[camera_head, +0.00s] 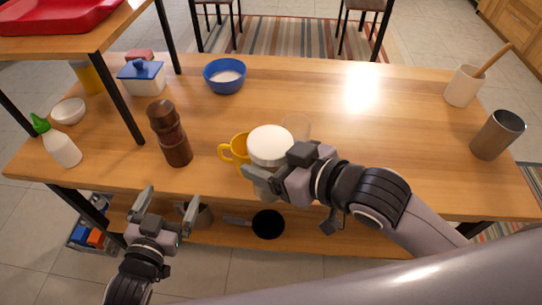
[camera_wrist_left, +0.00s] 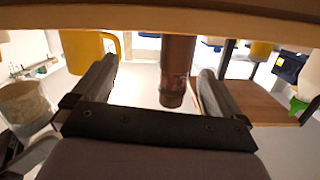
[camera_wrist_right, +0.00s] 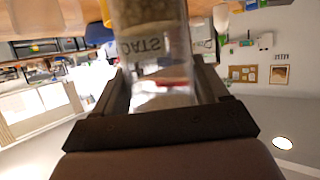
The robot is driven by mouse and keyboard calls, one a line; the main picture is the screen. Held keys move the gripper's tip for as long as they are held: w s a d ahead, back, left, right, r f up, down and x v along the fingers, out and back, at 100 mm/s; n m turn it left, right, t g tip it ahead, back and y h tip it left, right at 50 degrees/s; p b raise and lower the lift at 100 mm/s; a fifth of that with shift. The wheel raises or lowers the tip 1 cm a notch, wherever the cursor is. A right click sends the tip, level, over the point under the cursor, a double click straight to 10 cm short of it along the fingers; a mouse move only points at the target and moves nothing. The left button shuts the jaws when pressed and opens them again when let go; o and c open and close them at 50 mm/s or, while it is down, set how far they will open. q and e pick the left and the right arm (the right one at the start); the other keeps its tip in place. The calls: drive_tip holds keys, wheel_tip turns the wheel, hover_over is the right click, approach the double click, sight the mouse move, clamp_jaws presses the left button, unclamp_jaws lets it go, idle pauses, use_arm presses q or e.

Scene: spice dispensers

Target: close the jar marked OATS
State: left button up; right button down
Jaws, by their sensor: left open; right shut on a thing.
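The OATS jar (camera_wrist_right: 150,70) is clear, with pale contents, and its label shows upside down in the right wrist view. My right gripper (camera_head: 274,180) is shut on its body near the table's front edge. In the head view a round white lid (camera_head: 270,145) covers the top of the jar; I cannot tell whether it is fully seated. My left gripper (camera_head: 167,207) is open and empty, in front of the table edge and left of the jar. It also shows open in the left wrist view (camera_wrist_left: 157,75).
A yellow mug (camera_head: 236,148) is close left of the jar, and a clear glass-like thing (camera_head: 297,126) is just behind it. A brown pepper mill (camera_head: 170,134) stands farther left. A shelf post (camera_head: 119,100) rises at left. The table's right middle is clear.

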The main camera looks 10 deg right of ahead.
use_arm(q)
drive_tip(key=s+a+f+n+g+y, duration=0.2)
drive_tip(key=s+a+f+g, duration=0.2)
drive_tip(key=s+f, duration=0.6)
drive_tip(key=s+g, duration=0.1)
drive_tip(key=s, duration=0.1)
drive_tip(key=shift+s+a+f, duration=0.3)
drive_tip(key=shift+a+f, duration=0.1)
use_arm(e)
drive_tip(key=shift+w+r, duration=0.1)
drive_tip(key=shift+r, duration=0.05)
